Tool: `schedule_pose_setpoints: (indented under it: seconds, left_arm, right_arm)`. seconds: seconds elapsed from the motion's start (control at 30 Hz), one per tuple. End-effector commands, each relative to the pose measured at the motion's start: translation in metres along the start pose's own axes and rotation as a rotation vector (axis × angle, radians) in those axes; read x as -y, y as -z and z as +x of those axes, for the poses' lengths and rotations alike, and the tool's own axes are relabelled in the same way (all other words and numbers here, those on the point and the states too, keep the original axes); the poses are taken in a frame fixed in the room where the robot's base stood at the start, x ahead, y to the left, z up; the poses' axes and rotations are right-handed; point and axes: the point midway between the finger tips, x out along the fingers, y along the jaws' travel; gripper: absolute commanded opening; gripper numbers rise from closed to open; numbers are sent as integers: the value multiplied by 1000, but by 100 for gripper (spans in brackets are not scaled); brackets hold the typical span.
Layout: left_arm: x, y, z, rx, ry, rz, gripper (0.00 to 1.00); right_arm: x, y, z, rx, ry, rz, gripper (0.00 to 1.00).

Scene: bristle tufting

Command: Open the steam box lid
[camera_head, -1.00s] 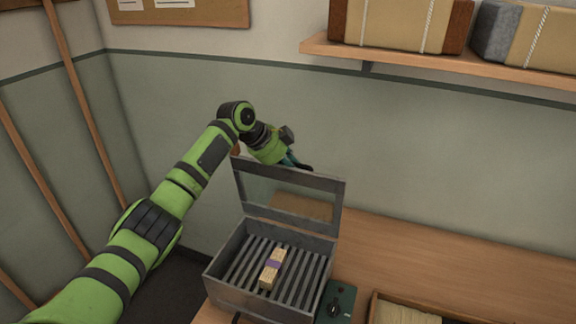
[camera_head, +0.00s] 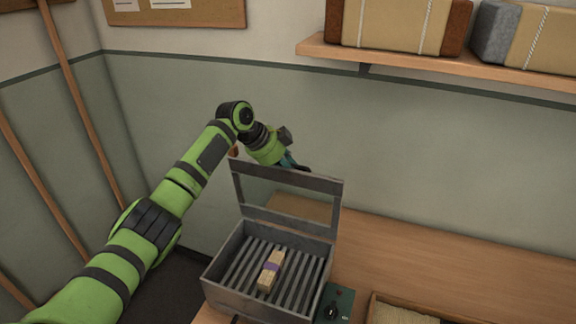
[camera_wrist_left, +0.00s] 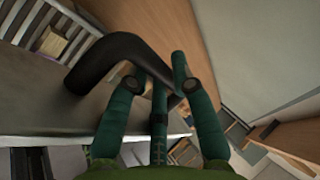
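The steam box (camera_head: 262,302) is a grey metal box with a slatted rack inside. Its lid (camera_head: 336,210), a grey frame with a clear pane, stands raised and nearly upright at the back. My left gripper (camera_head: 298,166) is at the lid's top edge, partly hidden behind it. In the left wrist view, the black lid handle (camera_wrist_left: 118,50) runs between the teal fingers of my left gripper (camera_wrist_left: 160,75), which appear closed around it. The handle hides one fingertip. My right gripper is not in view.
A pale block with a purple band (camera_head: 271,270) lies on the rack. A green control panel (camera_head: 345,300) sits right of the box, and a wooden tray (camera_head: 374,302) lies beyond it. The wooden bench (camera_head: 420,255) is clear behind. A loaded shelf (camera_head: 440,65) is above.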

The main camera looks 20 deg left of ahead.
Motion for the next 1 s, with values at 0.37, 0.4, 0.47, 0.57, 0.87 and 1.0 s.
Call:
schedule_pose_setpoints:
  seconds: [0.37,0.4,0.47,0.57,0.87,1.0]
  left_arm:
    - [29,-4,-39,9,46,19,49]
    - [30,-4,-42,9,46,18,49]
    - [32,-4,-46,9,46,18,49]
    - [36,-4,-52,9,46,18,49]
    - [45,-5,-70,8,44,17,49]
    - [42,-6,-67,5,34,14,49]
  right_arm:
    - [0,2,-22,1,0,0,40]
    - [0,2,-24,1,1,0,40]
    - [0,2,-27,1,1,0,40]
    - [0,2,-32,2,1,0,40]
    - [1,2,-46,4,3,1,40]
    - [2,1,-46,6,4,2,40]
